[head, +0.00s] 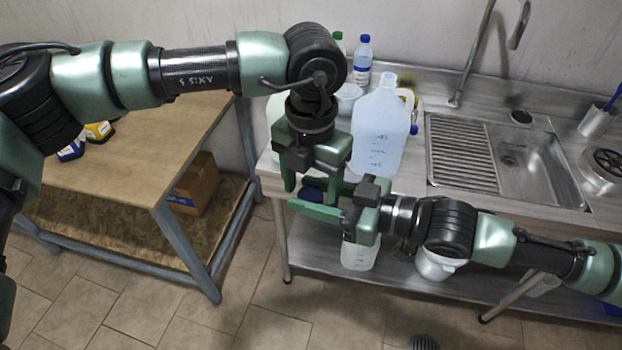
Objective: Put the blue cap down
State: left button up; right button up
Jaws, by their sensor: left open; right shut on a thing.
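The dark blue cap (312,193) is between the fingers of my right gripper (308,196), which is shut on it and reaches in from the right at the front left of the steel counter. The fingers partly hide the cap. My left gripper (312,181) hangs just above it, pointing down and open, its fingers close to the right gripper's. I cannot tell whether the two touch.
Bottles with a blue cap (362,62) and a green cap (338,40) stand at the back. A pale container (276,122) is partly hidden behind my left gripper. The sink (540,165) is right, a wooden table (130,150) left. A white container (360,255) is below the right gripper.

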pick_arm(q)
jog(key=c, duration=1.4)
pick_arm(e)
jog(key=o, duration=1.4)
jog(key=shift+d, duration=0.1)
